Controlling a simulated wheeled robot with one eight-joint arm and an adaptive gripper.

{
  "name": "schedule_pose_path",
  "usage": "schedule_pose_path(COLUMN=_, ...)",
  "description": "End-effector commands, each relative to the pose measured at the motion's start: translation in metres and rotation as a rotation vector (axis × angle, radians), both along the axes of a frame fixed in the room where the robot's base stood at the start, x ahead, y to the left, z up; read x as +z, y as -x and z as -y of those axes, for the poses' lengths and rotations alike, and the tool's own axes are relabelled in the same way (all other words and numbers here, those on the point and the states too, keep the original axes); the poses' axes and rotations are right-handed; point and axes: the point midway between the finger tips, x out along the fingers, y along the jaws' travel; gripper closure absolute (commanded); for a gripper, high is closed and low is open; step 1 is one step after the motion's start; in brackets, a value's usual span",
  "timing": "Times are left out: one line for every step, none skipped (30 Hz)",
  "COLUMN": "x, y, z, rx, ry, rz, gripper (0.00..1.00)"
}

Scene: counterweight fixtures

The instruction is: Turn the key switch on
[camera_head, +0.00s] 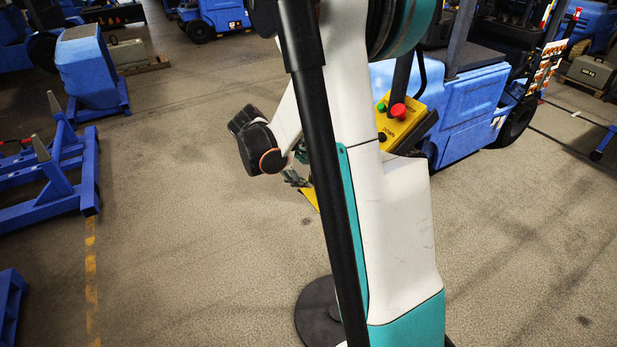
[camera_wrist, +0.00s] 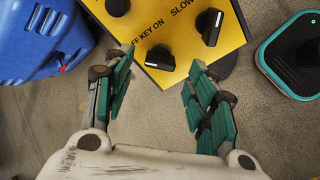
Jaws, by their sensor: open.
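In the wrist view, the key switch (camera_wrist: 160,57) is a black knob at the lower edge of a yellow panel (camera_wrist: 183,44), beside lettering that reads "KEY ON". A short white mark shows on the left part of the knob. My gripper (camera_wrist: 160,71) is open, with one finger at each side of the knob in the picture and nothing between the fingertips. I cannot tell how far the fingertips are from the knob in depth. In the head view, my gripper (camera_head: 296,178) is small and partly hidden by my own arm, and the key switch cannot be made out.
Another black knob (camera_wrist: 210,25) sits near "SLOW", and one more (camera_wrist: 117,6) is at the top edge. The head view shows a yellow control box (camera_head: 398,122) with green and red buttons by a blue forklift (camera_head: 470,105). A blue frame (camera_head: 60,170) stands left; floor between is clear.

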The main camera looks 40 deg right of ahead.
Motion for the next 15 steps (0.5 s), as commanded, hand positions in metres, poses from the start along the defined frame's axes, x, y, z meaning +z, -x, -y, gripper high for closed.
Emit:
schedule_pose_path(x=-0.008, y=0.001, z=0.005, rx=-0.002, ry=0.000, rz=0.001, gripper=0.48)
schedule_pose_path(x=-0.011, y=0.001, z=0.007, rx=-0.002, ry=0.000, rz=0.001, gripper=0.48)
schedule_pose_path(x=-0.015, y=0.001, z=0.010, rx=-0.001, ry=0.000, rz=0.001, gripper=0.48)
schedule_pose_path(x=-0.018, y=0.001, z=0.012, rx=-0.001, ry=0.000, rz=0.001, gripper=0.48)
schedule_pose_path(x=-0.020, y=0.002, z=0.014, rx=-0.001, ry=0.000, rz=0.001, gripper=0.48)
schedule_pose_path(x=-0.023, y=0.002, z=0.016, rx=-0.001, ry=0.000, rz=0.001, gripper=0.48)
schedule_pose_path(x=-0.024, y=0.002, z=0.017, rx=-0.001, ry=0.000, rz=0.001, gripper=0.48)
schedule_pose_path(x=-0.026, y=0.003, z=0.018, rx=0.000, ry=0.000, rz=0.000, gripper=0.48)
schedule_pose_path(x=-0.027, y=0.003, z=0.019, rx=0.000, ry=0.000, rz=0.000, gripper=0.48)
schedule_pose_path(x=-0.028, y=0.003, z=0.019, rx=0.000, ry=0.000, rz=0.001, gripper=0.48)
schedule_pose_path(x=-0.028, y=0.003, z=0.020, rx=0.000, ry=0.000, rz=0.001, gripper=0.48)
schedule_pose_path(x=-0.028, y=0.003, z=0.020, rx=0.000, ry=0.000, rz=0.001, gripper=0.48)
schedule_pose_path(x=-0.029, y=0.003, z=0.020, rx=0.000, ry=0.000, rz=0.001, gripper=0.48)
schedule_pose_path(x=-0.029, y=0.003, z=0.020, rx=0.000, ry=0.000, rz=0.001, gripper=0.48)
schedule_pose_path(x=-0.029, y=0.003, z=0.020, rx=0.000, ry=0.000, rz=0.001, gripper=0.48)
